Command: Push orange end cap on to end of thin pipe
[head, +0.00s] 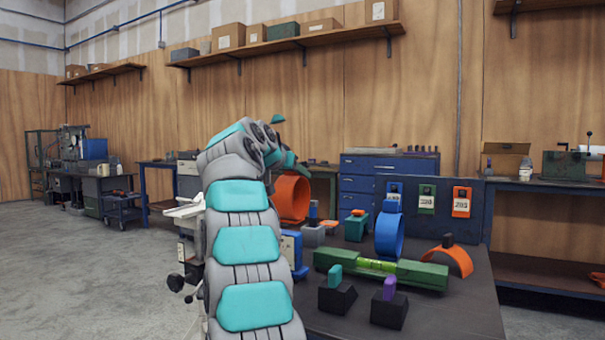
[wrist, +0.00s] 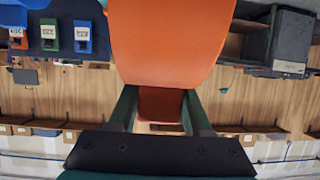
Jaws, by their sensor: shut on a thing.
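In the wrist view my gripper (wrist: 159,96) has its two green fingers on either side of a narrow orange part, closed on it. This part joins a broad orange piece (wrist: 165,45) that fills the upper middle; it appears to be the orange end cap. In the head view my arm hides the gripper and its grasp. A hollow orange cylinder (head: 291,198) shows just right of my arm, partly covered; I cannot tell whether it is the held piece. I cannot make out the thin pipe or any contact with it.
The dark bench (head: 440,315) holds a green level (head: 380,268), a blue ring (head: 389,236), an orange half ring (head: 458,260) and two black blocks with teal and purple tops (head: 337,295). A tag panel (head: 470,222) stands behind. Open floor (head: 90,270) lies left.

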